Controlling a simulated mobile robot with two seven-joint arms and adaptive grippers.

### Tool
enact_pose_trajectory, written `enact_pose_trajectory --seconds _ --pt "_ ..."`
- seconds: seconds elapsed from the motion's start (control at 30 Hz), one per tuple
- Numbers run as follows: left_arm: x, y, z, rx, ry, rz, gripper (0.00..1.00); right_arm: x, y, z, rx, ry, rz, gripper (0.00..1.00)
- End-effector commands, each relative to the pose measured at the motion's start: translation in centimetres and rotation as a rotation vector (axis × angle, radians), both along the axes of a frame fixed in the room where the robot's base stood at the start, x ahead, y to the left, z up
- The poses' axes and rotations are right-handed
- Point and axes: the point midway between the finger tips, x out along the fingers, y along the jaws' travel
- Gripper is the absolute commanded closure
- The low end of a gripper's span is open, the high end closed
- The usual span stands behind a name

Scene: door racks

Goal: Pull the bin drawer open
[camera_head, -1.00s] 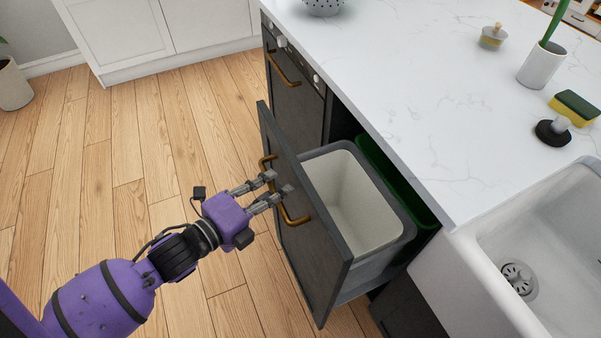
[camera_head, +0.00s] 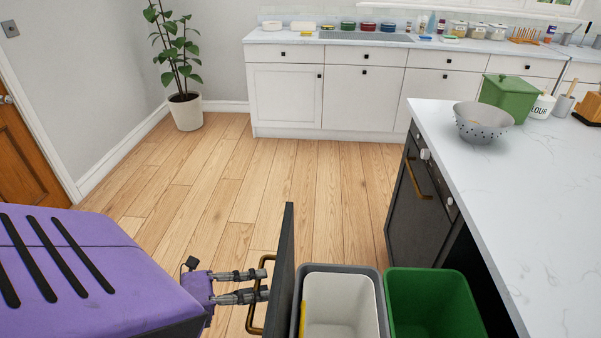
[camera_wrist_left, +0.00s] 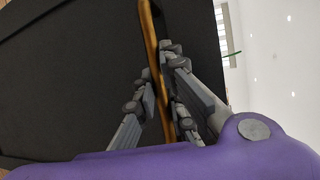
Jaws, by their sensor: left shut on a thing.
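The bin drawer stands pulled out from the island, its dark front (camera_head: 284,265) seen nearly edge-on in the head view. Inside are a white bin (camera_head: 340,305) in a grey frame and a green bin (camera_head: 430,302). My left gripper (camera_head: 265,285) is at the outer side of the front, shut on the brass drawer handle (camera_head: 257,320). In the left wrist view the fingers lie on both sides of the handle (camera_wrist_left: 152,45), against the dark front (camera_wrist_left: 70,80). My right gripper is in neither view.
The island's white worktop (camera_head: 490,185) is at the right, with a colander (camera_head: 483,121) and a green box (camera_head: 510,96). An oven-like front with a brass handle (camera_head: 415,178) is below. Bare wooden floor (camera_head: 300,190) lies beyond the drawer. A plant pot (camera_head: 186,111) stands by the wall.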

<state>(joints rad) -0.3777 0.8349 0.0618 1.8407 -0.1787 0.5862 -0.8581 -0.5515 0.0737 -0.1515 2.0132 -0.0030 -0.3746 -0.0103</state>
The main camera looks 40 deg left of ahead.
Motion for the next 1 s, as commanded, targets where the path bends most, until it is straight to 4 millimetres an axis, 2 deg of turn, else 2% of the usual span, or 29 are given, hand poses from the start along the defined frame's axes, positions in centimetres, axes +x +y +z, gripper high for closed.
enact_pose_trajectory --seconds 0.1,0.3,0.77,0.8,0.87,1.0 --pt "-1.1 1.6 -0.1 -0.002 0.004 0.005 1.0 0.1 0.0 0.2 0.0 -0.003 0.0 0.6" --pt "-2.1 3.0 -0.1 -0.005 0.004 0.004 1.0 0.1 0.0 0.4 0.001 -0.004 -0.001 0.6" --pt "-2.4 3.4 -0.1 -0.004 0.002 0.004 1.0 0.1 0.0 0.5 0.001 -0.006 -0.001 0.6" --pt "-2.4 3.4 -0.1 -0.004 0.002 0.004 0.89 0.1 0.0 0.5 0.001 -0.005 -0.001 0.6" --pt "-2.3 3.4 -0.1 -0.003 0.002 0.004 0.82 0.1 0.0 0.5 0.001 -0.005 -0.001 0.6" --pt "-2.3 3.4 0.0 -0.002 0.001 0.003 0.82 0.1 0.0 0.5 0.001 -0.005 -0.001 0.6"
